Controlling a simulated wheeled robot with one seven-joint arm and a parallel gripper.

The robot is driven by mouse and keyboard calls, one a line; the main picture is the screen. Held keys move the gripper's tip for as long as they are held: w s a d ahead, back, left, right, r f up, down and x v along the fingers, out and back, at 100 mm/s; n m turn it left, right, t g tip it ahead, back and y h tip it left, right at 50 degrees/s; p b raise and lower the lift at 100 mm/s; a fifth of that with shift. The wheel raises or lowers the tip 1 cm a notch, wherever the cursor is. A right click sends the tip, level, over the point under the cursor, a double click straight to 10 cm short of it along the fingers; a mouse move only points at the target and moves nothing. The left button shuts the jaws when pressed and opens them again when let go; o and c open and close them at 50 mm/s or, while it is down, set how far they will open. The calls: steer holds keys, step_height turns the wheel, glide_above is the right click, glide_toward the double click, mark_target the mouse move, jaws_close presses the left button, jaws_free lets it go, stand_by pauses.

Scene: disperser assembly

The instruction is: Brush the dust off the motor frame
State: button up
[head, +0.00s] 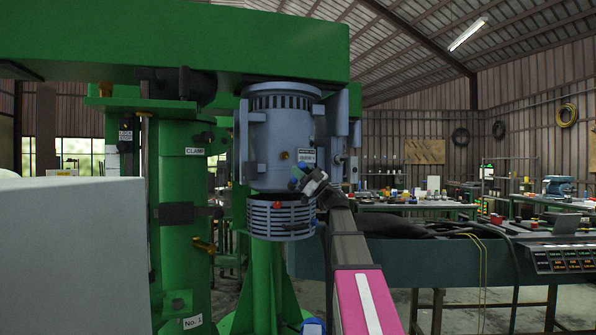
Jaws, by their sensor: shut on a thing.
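The motor frame (283,135) is a grey-blue upright cylinder with slots around its top, side brackets and a small label. It hangs below the green beam, in front of the green column. A separate grey slatted ring (281,222) sits just below it, with a small red spot on its front. My gripper (304,178) is at the lower right of the motor frame, close in front of it. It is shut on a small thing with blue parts. I cannot make out its shape or whether it touches the frame. No dust can be made out at this size.
The green beam (180,42) runs across the top, and a green column (180,230) stands at the left. A large pale block (75,255) fills the lower left. A bench with a control panel (565,258) stands at the right. Floor shows below that bench.

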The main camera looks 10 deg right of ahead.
mark_target(303, 169)
steer(key=shift+s, duration=0.1)
steer(key=shift+s+d, duration=0.15)
steer(key=shift+s, duration=0.6)
steer(key=shift+s+d, duration=0.1)
steer(key=shift+s, duration=0.6)
steer(key=shift+w, duration=0.15)
steer(key=shift+g+y, duration=0.4)
steer(key=shift+w+a, duration=0.2)
steer(key=shift+w, duration=1.05)
steer(key=shift+w+a, duration=0.2)
steer(key=shift+w, duration=1)
steer(key=shift+w+a, duration=0.2)
steer(key=shift+w, duration=1.05)
steer(key=shift+w+a, duration=0.15)
steer(key=shift+w, duration=0.75)
